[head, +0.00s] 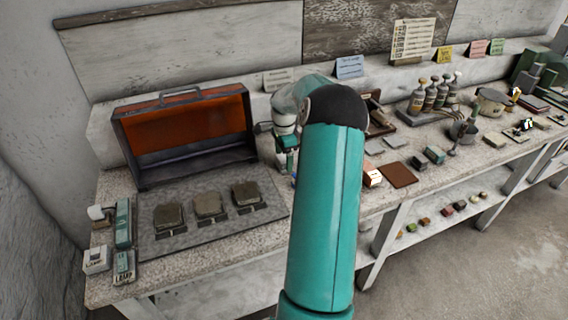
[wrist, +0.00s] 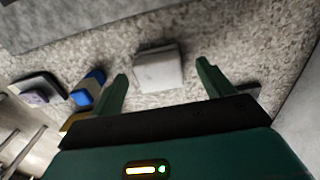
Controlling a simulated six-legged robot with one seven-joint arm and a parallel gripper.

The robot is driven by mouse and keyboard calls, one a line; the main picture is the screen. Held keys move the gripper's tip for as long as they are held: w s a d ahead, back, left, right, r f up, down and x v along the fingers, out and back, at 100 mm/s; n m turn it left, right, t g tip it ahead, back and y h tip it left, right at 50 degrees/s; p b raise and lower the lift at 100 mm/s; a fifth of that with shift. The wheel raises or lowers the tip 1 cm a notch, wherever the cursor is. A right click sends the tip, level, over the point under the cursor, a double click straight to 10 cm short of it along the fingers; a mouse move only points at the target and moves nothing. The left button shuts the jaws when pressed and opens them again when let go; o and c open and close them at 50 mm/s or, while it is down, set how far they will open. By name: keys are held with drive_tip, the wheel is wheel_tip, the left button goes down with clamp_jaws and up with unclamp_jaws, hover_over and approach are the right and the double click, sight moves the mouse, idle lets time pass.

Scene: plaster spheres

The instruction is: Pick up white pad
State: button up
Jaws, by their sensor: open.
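A small white pad (wrist: 157,73) lies on the speckled counter in the wrist view, a pale squarish block with a slightly uneven top. My gripper (wrist: 161,69) is open, with one green finger on each side of the pad in the picture. Nothing is held. Clear counter shows between the pad and each finger; how far above it the fingers are, I cannot tell. In the head view my gripper (head: 286,160) is at the counter just right of the orange-lined case, partly hidden by my teal arm. I cannot make out this pad there.
The open case (head: 185,132) stands behind a grey mat (head: 160,247) holding three dark blocks. A brown tile (head: 398,175) lies right of my arm.

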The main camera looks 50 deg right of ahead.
drive_tip(key=shift+f, duration=0.8)
drive_tip(key=c, duration=1.1)
drive_tip(key=shift+o, duration=0.2)
drive_tip(key=shift+r, duration=0.1)
drive_tip(key=shift+r, duration=0.45)
wheel_tip(320, 180, up, 2)
drive_tip(key=shift+r, duration=0.25)
drive_tip(key=s+a+r, duration=0.8)
drive_tip(key=s+r, duration=0.1)
drive_tip(key=s, duration=0.2)
drive_tip(key=shift+a+r, duration=0.2)
drive_tip(key=shift+a, duration=0.15)
drive_tip(key=shift+s, duration=0.1)
